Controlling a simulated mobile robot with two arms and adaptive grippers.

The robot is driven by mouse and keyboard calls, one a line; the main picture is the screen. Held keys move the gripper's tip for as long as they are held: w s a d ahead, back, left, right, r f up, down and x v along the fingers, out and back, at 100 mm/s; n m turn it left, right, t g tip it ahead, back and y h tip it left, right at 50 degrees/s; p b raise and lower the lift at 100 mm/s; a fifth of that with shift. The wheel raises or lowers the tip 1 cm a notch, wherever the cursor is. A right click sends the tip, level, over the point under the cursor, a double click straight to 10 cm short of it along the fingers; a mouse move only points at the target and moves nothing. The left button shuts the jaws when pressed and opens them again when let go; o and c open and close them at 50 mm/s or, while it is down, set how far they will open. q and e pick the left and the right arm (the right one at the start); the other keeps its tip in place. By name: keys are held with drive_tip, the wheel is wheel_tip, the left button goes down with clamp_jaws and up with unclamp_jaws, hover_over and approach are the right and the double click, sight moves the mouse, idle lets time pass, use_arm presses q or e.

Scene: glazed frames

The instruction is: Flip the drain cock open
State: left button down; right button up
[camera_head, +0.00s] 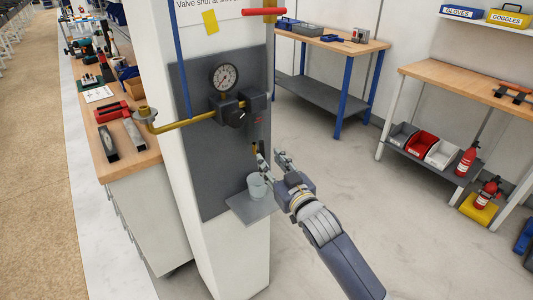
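A grey panel on a white column carries a round gauge (224,78), a dark valve body (232,111) and a brass-coloured pipe (185,124). A small yellowish part (254,149), which looks like the drain cock, sits below the valve body at the panel's right side. It is too small to tell its position. My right gripper (270,157) is open, its fingers apart just below and right of that part. I cannot tell whether a finger touches it. My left gripper is not in view.
A pale cup (257,187) stands on a small grey shelf (252,208) below the valve, close to my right gripper. A wooden bench (140,160) with tools is at left. Benches, bins (421,145) and fire extinguishers (467,160) stand at right. The floor between is clear.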

sight(263, 152)
drive_tip(key=shift+x, duration=2)
clamp_jaws()
